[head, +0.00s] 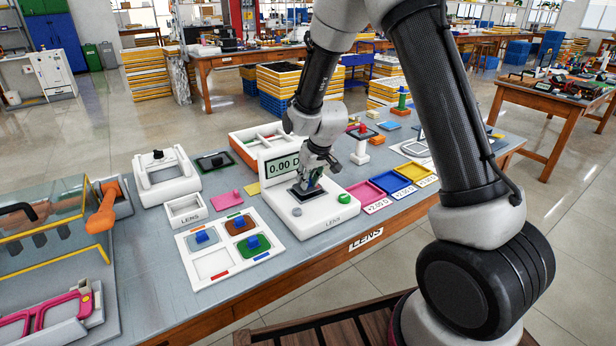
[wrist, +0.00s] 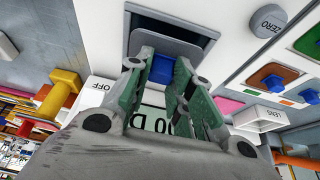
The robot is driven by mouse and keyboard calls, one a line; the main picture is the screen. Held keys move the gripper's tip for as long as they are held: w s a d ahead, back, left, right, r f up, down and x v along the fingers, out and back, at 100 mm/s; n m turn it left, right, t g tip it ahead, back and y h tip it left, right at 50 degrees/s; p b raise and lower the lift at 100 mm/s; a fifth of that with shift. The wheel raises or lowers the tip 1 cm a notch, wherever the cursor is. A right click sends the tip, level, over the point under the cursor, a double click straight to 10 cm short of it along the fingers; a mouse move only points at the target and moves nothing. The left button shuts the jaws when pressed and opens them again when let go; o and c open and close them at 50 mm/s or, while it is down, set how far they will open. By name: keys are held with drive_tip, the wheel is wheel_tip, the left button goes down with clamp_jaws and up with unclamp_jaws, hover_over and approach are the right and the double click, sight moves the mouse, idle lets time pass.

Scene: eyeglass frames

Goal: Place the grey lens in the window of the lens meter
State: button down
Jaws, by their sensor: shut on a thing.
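The lens meter (head: 335,213) is a white block with a display reading 0.00 D, and a dark square window (head: 294,193) in its top. My gripper (head: 312,183) is over the window, pointing down. In the wrist view its fingers (wrist: 172,82) are shut on the blue knob (wrist: 183,70) of the grey lens (wrist: 150,44). The lens overlaps the dark window frame (wrist: 190,13). I cannot tell whether the lens rests in the window or is just above it. In the head view my gripper hides most of the lens.
A white lens board (head: 225,285) to the left holds several knobbed lenses and a bare white slot at lower left. A grey round button and a green button (head: 344,198) sit on the meter. Red, blue and yellow trays (head: 366,194) stand to the right.

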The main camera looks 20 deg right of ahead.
drive_tip(key=shift+f, duration=0.95)
drive_tip(key=c, duration=1.2)
unclamp_jaws()
drive_tip(key=shift+o, duration=0.2)
drive_tip(key=v, duration=1.2)
